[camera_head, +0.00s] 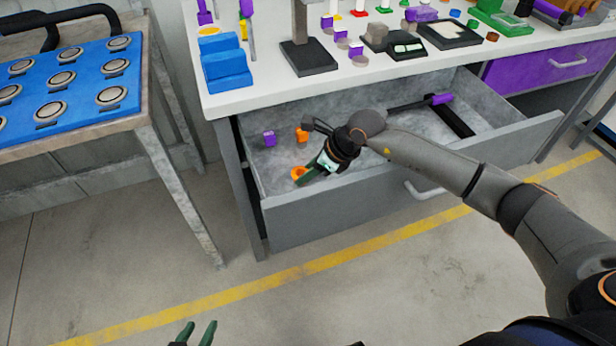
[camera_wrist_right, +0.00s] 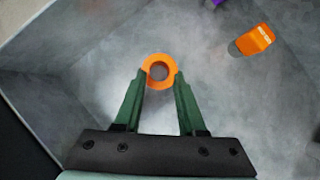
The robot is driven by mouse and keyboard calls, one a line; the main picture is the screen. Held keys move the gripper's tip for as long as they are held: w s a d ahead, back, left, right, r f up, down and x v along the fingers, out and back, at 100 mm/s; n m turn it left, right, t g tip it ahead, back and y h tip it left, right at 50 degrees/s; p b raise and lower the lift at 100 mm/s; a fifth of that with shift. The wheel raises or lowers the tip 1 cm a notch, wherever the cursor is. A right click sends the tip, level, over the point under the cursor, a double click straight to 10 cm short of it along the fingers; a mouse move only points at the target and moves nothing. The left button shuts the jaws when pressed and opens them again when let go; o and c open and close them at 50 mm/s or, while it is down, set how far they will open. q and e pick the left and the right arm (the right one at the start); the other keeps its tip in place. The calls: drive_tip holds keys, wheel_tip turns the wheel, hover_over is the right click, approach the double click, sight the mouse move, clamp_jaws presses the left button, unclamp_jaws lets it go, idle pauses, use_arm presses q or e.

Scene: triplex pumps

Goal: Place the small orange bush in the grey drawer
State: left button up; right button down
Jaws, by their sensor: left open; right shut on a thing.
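The small orange bush (camera_wrist_right: 160,70) is a ring with a round hole, held between the green fingertips of my right gripper (camera_wrist_right: 160,82). In the head view the orange bush (camera_head: 299,173) shows at the tips of my right gripper (camera_head: 304,176), over the open grey drawer (camera_head: 350,190) near its front left. I cannot tell whether the bush touches the drawer floor. My left gripper (camera_head: 194,334) shows only its green fingertips at the bottom edge of the head view, apart and empty, over the floor.
A purple part (camera_head: 269,138) and another orange part (camera_head: 302,135) lie in the drawer, with a purple-ended tool (camera_head: 440,99) at its right. The white worktop (camera_head: 300,85) above holds several parts. A side table with a blue board (camera_head: 70,85) stands left.

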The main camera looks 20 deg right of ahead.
drive_tip(key=shift+f, duration=0.9)
drive_tip(key=shift+f, duration=0.1)
drive_tip(key=shift+c, duration=2.4)
unclamp_jaws()
drive_tip(key=shift+s+d+r, duration=0.1)
drive_tip(key=shift+d+r, duration=0.05)
drive_tip(key=shift+r, duration=0.3)
drive_tip(key=p+v, duration=0.1)
drive_tip(key=v, duration=1)
drive_tip(key=shift+p, duration=0.4)
drive_tip(key=shift+r, duration=0.1)
